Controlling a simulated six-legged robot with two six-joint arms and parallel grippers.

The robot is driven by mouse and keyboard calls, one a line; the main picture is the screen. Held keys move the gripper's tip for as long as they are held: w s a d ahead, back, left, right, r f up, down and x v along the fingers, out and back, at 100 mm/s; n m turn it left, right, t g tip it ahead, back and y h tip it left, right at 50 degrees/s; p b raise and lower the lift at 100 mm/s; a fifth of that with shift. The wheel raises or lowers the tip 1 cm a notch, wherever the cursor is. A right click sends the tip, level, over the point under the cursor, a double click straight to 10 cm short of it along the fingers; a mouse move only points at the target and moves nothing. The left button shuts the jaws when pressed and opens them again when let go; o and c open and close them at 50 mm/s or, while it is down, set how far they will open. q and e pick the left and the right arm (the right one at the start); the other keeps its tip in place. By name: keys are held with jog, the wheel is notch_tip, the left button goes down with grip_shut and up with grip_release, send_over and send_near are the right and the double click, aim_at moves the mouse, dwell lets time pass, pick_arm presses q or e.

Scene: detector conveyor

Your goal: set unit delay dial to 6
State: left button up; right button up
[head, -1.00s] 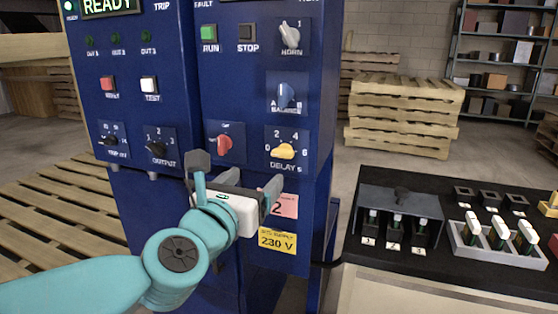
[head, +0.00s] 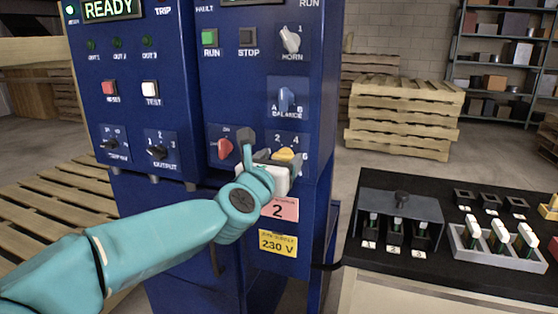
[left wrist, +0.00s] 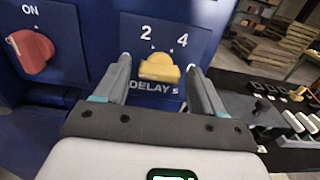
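The yellow delay dial (head: 284,155) is on the lower right of the right blue cabinet face. In the left wrist view the dial (left wrist: 159,68) shows between my fingers, under the numbers 2 and 4, with "DELAY s" printed below it. Its exact pointing is hard to tell. My left gripper (head: 272,150) is in front of the dial and hides part of its plate in the head view. In the left wrist view the left gripper (left wrist: 158,80) is open, one finger on each side of the dial, with gaps visible. My right gripper is not in view.
A red rotary switch (left wrist: 32,52) sits just left of the delay dial. The balance knob (head: 286,99) and horn knob (head: 290,39) are above. A black table (head: 450,262) with several small modules stands at the right.

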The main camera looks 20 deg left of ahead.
pick_arm(q)
jog(key=c, duration=0.7)
jog(key=shift+c, duration=0.2)
